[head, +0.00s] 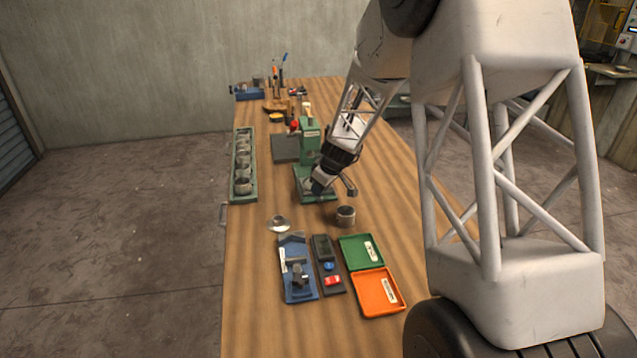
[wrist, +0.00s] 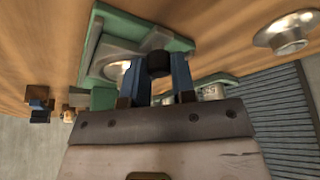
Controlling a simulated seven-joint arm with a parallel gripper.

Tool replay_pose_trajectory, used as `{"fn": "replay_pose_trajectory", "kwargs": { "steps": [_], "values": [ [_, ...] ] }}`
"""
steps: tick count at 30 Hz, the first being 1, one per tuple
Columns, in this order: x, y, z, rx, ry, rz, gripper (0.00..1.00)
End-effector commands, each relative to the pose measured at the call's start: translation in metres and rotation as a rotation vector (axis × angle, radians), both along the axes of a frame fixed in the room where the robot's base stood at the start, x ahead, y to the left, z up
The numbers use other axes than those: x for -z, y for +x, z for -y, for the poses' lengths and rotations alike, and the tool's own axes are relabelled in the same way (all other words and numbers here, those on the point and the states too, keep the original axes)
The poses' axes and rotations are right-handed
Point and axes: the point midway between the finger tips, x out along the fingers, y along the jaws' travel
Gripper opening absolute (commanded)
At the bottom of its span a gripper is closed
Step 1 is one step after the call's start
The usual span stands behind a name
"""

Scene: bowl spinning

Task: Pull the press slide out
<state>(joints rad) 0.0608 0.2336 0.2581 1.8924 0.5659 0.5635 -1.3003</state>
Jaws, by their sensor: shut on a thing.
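The green press (head: 309,134) stands near the middle of the bench, on a green base. My gripper (head: 318,187) is low at the front of the press, and the arm hides part of it. In the wrist view my gripper (wrist: 156,76) has its two blue fingers on either side of a black knob (wrist: 160,63) and is shut on it. The grey slide (wrist: 112,47) with a round recess lies beside the knob on the green base. How far the slide stands out of the press cannot be told.
A metal cup (head: 346,215) and a shiny flanged disc (head: 279,224) are close in front. A blue fixture (head: 298,283), a green tray (head: 352,260) and an orange tray (head: 368,306) lie nearer. A long green rack (head: 236,188) with several cups lines the left edge.

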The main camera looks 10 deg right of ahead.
Motion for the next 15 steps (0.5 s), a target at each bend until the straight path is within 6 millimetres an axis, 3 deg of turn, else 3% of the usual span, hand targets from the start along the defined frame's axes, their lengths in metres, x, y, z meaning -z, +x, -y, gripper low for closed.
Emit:
{"fn": "replay_pose_trajectory", "kwargs": {
  "steps": [6, 15],
  "values": [
    [-0.001, -0.014, 0.0, 0.001, 0.0, 0.001, 0.0],
    [-0.001, -0.015, 0.0, 0.001, 0.0, 0.001, 0.0]
  ]
}}
